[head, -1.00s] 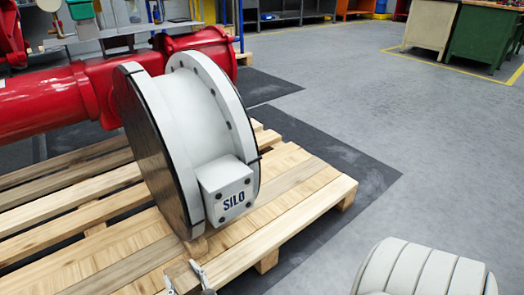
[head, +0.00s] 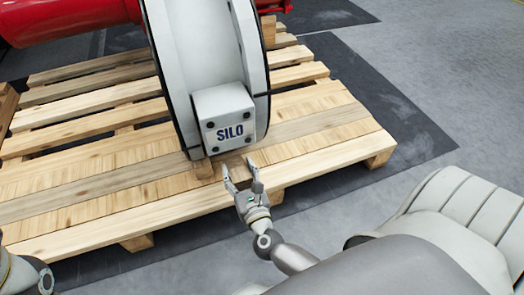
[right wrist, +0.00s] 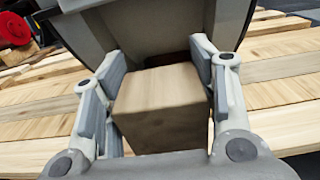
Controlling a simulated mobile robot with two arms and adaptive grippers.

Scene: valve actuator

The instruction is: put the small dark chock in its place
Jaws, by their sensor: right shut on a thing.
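My right gripper (head: 242,168) is low at the front of the pallet, just below the box marked SILO (head: 224,118). In the right wrist view its fingers (right wrist: 160,95) are shut on a brown wooden block, the chock (right wrist: 162,105), darker than the pallet planks. The chock sits between both finger pads, close to the valve's pale rim (right wrist: 140,30). In the head view the chock is hard to make out between the fingertips. Another wooden block (head: 203,168) shows under the valve's lower edge, left of the gripper. My left gripper is out of view.
The round white valve (head: 180,75) stands on edge on the slatted wooden pallet (head: 75,210), joined to a red actuator (head: 70,18). The grey floor (head: 440,80) to the right is clear.

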